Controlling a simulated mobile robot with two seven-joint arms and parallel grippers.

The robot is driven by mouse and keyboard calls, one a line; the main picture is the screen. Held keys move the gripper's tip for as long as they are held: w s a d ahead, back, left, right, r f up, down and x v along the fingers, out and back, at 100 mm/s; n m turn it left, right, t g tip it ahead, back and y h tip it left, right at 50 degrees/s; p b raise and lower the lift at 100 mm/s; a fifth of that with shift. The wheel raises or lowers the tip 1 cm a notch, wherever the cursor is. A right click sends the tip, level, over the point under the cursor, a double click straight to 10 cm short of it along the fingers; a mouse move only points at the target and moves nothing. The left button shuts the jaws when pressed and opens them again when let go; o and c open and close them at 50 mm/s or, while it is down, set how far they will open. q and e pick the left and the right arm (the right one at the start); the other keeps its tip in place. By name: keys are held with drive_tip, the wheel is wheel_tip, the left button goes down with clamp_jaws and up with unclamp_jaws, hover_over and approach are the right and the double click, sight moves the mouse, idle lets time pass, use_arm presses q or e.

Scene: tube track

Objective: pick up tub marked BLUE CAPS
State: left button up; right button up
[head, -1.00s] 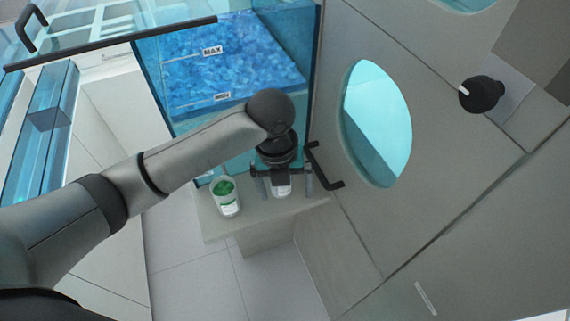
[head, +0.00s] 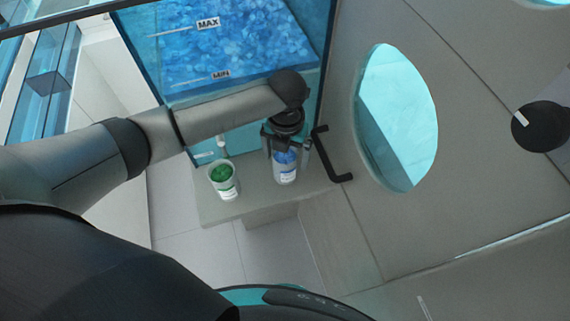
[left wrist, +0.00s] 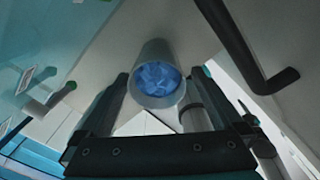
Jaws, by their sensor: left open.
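The tub with blue caps (head: 286,172) is a white cup with a label, standing upright on the grey ledge (head: 235,208) below the blue tank. In the left wrist view the tub (left wrist: 150,53) shows its round mouth full of blue caps. My left gripper (head: 287,153) is open above the tub, one finger on each side of its rim. I cannot tell whether the fingers touch it. A similar tub with green caps (head: 223,180) stands to the left on the same ledge. My right gripper is out of view.
A black bar handle (head: 326,155) sticks out just right of the tub; it also shows in the left wrist view (left wrist: 245,50). The blue-filled tank (head: 225,55) rises behind. A wall with an oval window (head: 398,115) is at the right. The ledge's front edge is close.

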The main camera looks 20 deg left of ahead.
use_arm(q)
drive_tip(key=shift+f, duration=0.35)
drive_tip(key=f, duration=0.3)
drive_tip(key=shift+a+f, duration=0.2)
drive_tip(key=shift+f, duration=0.55)
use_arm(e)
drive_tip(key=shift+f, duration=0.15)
use_arm(q)
drive_tip(key=shift+c, duration=0.4)
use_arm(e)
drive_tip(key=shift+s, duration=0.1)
